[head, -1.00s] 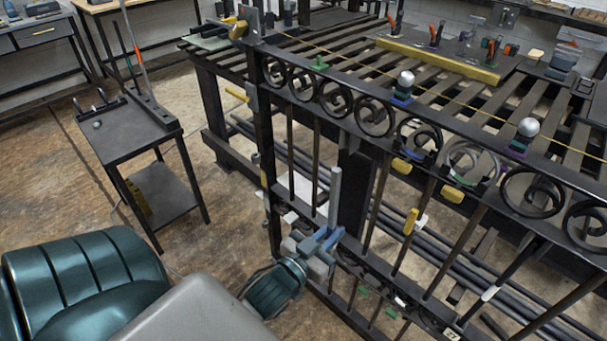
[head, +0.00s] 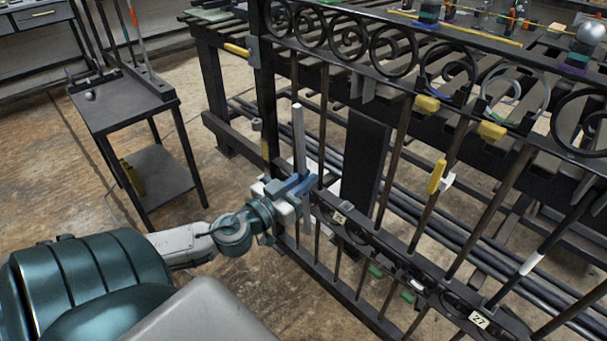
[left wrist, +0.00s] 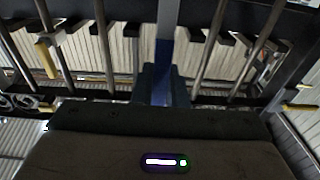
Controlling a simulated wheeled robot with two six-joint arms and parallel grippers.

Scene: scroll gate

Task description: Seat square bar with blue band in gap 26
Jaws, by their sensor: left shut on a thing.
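The pale grey square bar (head: 299,138) stands almost upright at the front of the black scroll gate (head: 385,247). My left gripper (head: 291,189) is shut on its lower part. I cannot tell whether the bar touches the gate rails. A small tag (head: 340,218) is too blurred to read. My right gripper is not in view.
A tag reading 27 (head: 478,320) is on the lower rail. Yellow clips (head: 437,177) and a white sleeve (head: 531,263) sit on gate bars. A slatted bench is behind the gate. A small dark cart (head: 125,112) stands left; the floor between it and the gate is open.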

